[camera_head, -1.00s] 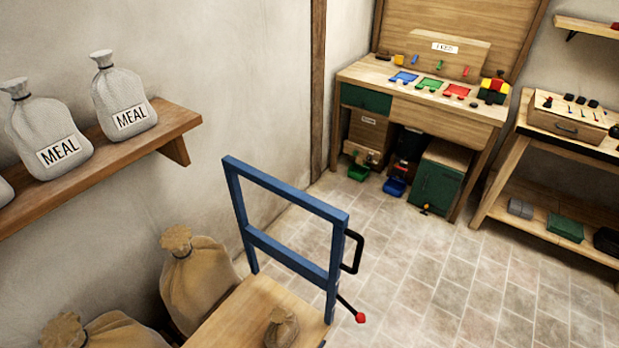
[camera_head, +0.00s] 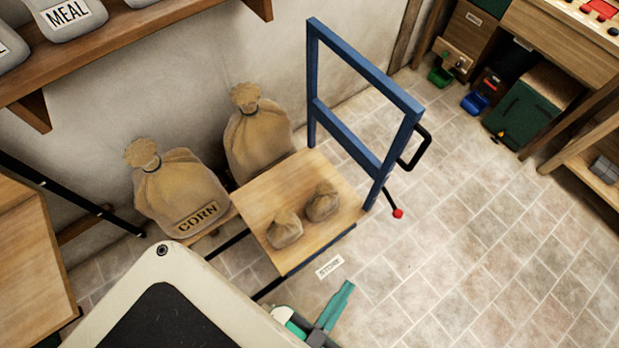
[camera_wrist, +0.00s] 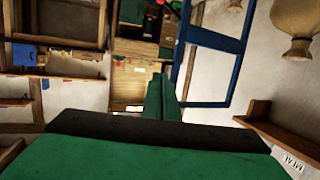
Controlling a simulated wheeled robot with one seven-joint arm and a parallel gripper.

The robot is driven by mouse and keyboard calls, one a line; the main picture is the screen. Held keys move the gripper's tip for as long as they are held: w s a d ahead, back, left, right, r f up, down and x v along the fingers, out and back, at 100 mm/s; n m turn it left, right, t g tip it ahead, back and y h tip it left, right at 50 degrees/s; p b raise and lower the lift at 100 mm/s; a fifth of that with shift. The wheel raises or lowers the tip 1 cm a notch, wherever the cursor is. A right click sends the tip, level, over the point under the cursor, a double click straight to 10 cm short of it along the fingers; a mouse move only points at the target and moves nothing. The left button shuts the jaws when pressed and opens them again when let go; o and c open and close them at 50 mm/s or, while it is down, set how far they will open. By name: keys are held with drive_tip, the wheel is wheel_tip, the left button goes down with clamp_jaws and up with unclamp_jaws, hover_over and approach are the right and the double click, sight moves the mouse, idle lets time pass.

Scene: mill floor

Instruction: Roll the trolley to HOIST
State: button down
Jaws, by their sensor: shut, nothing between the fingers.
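The trolley has a flat wooden deck (camera_head: 275,205) and an upright blue frame (camera_head: 345,145) at its far end. A black loop handle (camera_head: 418,150) and a lever with a red knob (camera_head: 397,213) are on the frame's right side. Two small tied sacks (camera_head: 285,228) (camera_head: 322,202) stand on the deck. My gripper (camera_head: 340,300) is near the bottom of the head view, in front of the trolley and apart from the handle. In the wrist view its green fingers (camera_wrist: 165,95) are together and empty, with the blue frame (camera_wrist: 215,40) beyond. No HOIST marking is readable.
A floor label (camera_head: 329,267), apparently STONE, lies beside the trolley. A CORN sack (camera_head: 180,190) and another big sack (camera_head: 255,135) stand behind it by the wall. A shelf (camera_head: 130,35) hangs above. A workbench (camera_head: 550,45) stands at upper right. The tiled floor at right is clear.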

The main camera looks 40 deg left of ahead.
drive_tip(key=c, duration=2.5)
unclamp_jaws()
drive_tip(key=o, duration=0.8)
drive_tip(key=shift+w+a, duration=0.15)
